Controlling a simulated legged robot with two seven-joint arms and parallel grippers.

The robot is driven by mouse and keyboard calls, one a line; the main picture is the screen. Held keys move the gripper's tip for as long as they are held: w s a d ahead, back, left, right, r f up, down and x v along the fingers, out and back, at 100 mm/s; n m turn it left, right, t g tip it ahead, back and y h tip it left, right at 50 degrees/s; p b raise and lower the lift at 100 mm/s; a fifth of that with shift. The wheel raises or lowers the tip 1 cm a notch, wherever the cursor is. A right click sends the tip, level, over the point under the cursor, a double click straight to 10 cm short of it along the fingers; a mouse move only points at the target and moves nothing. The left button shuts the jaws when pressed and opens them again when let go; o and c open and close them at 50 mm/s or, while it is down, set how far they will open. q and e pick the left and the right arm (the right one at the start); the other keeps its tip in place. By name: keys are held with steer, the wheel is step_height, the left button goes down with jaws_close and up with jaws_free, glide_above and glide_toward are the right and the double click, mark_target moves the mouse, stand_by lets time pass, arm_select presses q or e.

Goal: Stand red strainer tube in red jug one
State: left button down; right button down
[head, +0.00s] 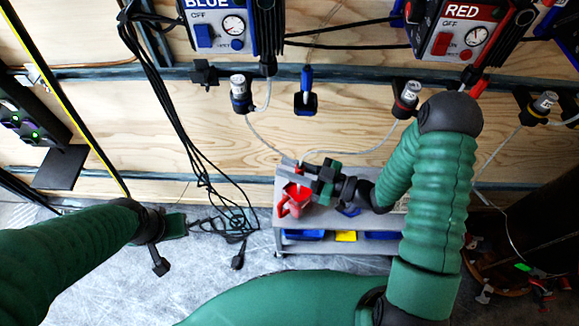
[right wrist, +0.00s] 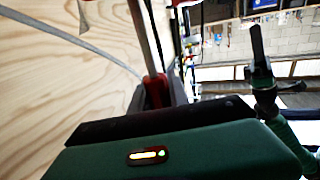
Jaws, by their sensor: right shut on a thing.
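The red jug (head: 291,205) stands on top of a grey cart, near its left end. My right gripper (head: 308,169) is just above and to the right of the jug, shut on the red strainer tube. In the right wrist view the tube's red part (right wrist: 155,91) shows beyond the green gripper body, with a pale shaft (right wrist: 144,36) rising from it. A bit of red shows at the jug's mouth in the head view; I cannot tell whether the tube's lower end is inside. My left gripper (head: 176,225) hangs over the floor at left; its fingers are unclear.
The grey cart (head: 345,222) has blue and yellow bins (head: 346,236) on its lower shelf. Pale hoses run down the wooden wall close to my right gripper. BLUE (head: 233,28) and RED (head: 466,38) units hang above. Black cables (head: 200,170) dangle left of the cart.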

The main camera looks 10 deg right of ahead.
steer(key=shift+f+b, duration=0.3)
steer(key=shift+f, duration=0.15)
steer(key=c, duration=1.2)
jaws_free()
steer(key=shift+o, duration=0.2)
steer(key=p+v, duration=0.3)
steer(key=v, duration=1.4)
